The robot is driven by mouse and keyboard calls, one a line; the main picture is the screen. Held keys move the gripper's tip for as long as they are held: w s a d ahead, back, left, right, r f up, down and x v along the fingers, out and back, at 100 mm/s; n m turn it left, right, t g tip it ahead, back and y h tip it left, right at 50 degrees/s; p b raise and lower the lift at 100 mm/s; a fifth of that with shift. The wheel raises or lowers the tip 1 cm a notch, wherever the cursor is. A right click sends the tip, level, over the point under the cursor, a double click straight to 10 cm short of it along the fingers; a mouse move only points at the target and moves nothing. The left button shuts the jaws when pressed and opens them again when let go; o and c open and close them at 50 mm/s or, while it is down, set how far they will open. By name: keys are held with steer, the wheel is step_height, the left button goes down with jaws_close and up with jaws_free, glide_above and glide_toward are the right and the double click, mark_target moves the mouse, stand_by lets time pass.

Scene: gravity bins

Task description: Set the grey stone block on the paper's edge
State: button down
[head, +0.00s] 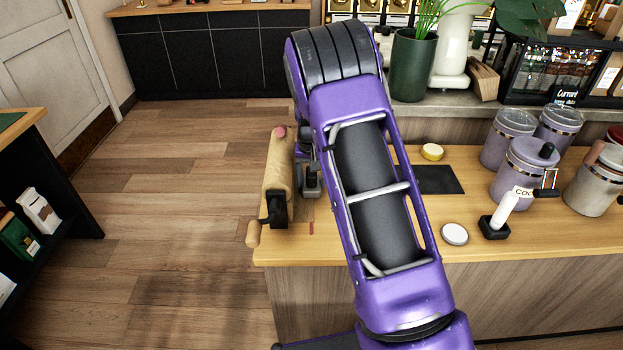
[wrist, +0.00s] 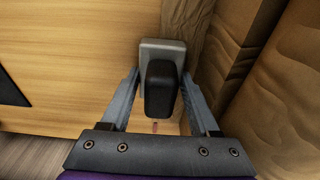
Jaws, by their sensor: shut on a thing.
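The grey stone block (wrist: 150,46) has a black upright grip (wrist: 163,88) on top. My gripper (wrist: 160,78) is shut on it, with a finger on each side. In the head view the block (head: 313,190) shows partly beside my purple arm, at the counter's left end. Brown paper (wrist: 182,20) lies beyond the block in the wrist view, and the block overlaps its left edge in the picture. Whether the block touches the paper or hangs just above is unclear. The paper roll (head: 276,170) is on a stand left of the block.
Crinkled brown shapes (wrist: 282,95) rise close on the right in the wrist view. The wooden counter (head: 360,252) holds a dark mat (head: 438,180), a white disc (head: 454,234), a tamper-like tool (head: 503,214) and canisters (head: 524,172) to the right.

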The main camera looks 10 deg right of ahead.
mark_target(312, 175)
steer(key=shift+f, duration=0.1)
steer(key=shift+c, duration=0.2)
jaws_free()
steer(key=shift+a, duration=0.1)
step_height(312, 175, up, 17)
steer(key=s+p, duration=0.2)
steer(key=shift+r, duration=0.2)
stand_by(0.3)
